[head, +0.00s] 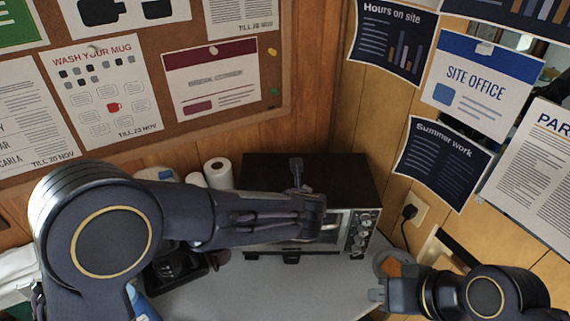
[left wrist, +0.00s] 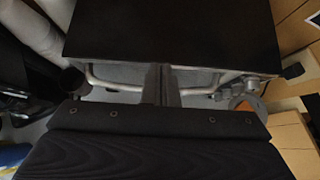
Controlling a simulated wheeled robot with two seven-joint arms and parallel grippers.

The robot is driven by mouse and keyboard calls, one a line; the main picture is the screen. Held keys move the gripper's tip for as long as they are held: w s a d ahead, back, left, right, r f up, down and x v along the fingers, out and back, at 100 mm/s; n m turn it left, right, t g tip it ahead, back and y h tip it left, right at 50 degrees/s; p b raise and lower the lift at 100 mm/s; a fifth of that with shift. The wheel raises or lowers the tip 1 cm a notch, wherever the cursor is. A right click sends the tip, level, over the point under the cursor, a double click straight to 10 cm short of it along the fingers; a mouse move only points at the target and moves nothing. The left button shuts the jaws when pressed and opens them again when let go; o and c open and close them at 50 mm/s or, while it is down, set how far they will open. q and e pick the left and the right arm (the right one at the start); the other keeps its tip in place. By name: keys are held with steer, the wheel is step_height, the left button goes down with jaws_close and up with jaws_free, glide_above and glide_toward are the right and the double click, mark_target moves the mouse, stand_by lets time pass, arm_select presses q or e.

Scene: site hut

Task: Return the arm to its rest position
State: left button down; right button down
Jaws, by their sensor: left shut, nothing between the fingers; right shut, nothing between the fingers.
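My left arm (head: 240,218) reaches from the left across the front of a black toaster oven (head: 270,170). In the left wrist view the left gripper (left wrist: 162,72) is shut and empty, its fingers pointing at the oven (left wrist: 170,30). The oven's metal handle (left wrist: 105,82) shows on both sides of the fingers; whether they touch it I cannot tell. My right gripper (head: 377,294) is shut and empty at the lower right, over the front right of the counter.
The oven stands on a grey counter (head: 240,285) in the corner. Paper rolls (head: 218,173) stand left of it, with a dark coffee machine partly hidden behind my arm. A round container with orange contents (head: 391,267) is near my right gripper. A socket (head: 411,211) is on the wall.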

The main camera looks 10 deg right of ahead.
arm_select(q)
steer(key=a+r+n+g+y+b, duration=0.1)
steer(key=a+r+n+y, duration=0.15)
steer(key=a+n, duration=0.9)
steer(key=s+a+n+g+b, duration=0.1)
steer(key=s+a+n+g, duration=0.1)
steer(key=s+a+n, duration=0.5)
steer(key=s+a+n+g+b, duration=0.1)
steer(key=s+a+n, duration=0.25)
steer(key=a, duration=0.75)
steer(key=s+a+f+n+h+b, duration=0.1)
steer(key=s+n+h, duration=0.4)
steer(key=s+n, duration=1.1)
steer(key=shift+s+a+f+n, duration=0.4)
steer(key=shift+a+f+n, duration=0.2)
steer(key=shift+f, duration=0.3)
